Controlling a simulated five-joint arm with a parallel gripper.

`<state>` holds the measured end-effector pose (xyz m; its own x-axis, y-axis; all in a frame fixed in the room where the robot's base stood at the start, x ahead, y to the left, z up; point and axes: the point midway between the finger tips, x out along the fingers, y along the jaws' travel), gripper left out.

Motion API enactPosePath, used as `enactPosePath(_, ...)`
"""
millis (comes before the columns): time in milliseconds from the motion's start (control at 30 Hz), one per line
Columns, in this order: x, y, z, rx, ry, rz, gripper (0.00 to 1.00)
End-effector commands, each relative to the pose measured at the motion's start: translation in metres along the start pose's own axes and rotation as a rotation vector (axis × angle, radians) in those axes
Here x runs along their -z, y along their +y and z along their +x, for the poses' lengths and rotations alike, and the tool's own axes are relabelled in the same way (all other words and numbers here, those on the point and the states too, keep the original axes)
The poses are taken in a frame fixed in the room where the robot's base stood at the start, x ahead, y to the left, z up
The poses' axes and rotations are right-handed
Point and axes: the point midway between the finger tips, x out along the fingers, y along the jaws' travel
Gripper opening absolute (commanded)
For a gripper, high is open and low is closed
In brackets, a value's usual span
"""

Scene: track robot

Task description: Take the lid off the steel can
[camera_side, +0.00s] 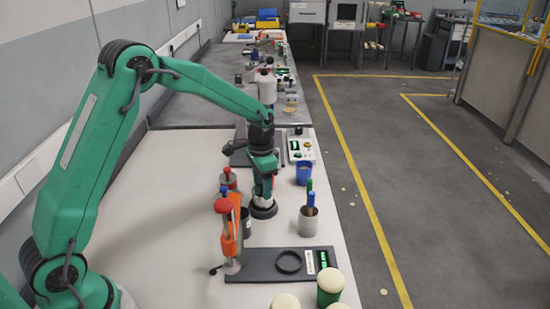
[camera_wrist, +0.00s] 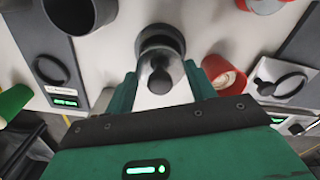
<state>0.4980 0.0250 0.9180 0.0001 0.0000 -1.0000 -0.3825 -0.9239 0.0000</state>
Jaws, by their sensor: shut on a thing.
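My gripper (camera_side: 262,194) points down over the white bench. In the wrist view its two green fingers (camera_wrist: 161,88) are closed against the sides of a shiny silver piece (camera_wrist: 146,76) with a dark round knob (camera_wrist: 160,82) on it. Beneath it is a wider dark round part (camera_wrist: 160,36), which also shows in the side view (camera_side: 263,211) low at the bench. I take the silver piece to be part of the steel can; I cannot tell where lid and can meet, or whether they are apart. The fingers hide part of the silver piece.
A dark cup (camera_side: 246,222) and an orange-handled tool (camera_side: 231,240) stand close on the left. A grey cup with pens (camera_side: 308,222) and a blue cup (camera_side: 304,174) stand right. A red cup (camera_wrist: 222,76) is close beside one finger.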

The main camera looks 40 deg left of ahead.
Motion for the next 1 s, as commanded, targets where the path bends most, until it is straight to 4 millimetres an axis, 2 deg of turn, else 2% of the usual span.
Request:
enactPosePath(267,0.001,0.0,-0.011,0.001,0.002,0.0,0.33)
enactPosePath(500,0.001,-0.001,-0.042,0.002,0.004,0.0,0.33)
enactPosePath(1000,-0.008,0.085,-0.092,0.001,0.002,0.004,0.33)
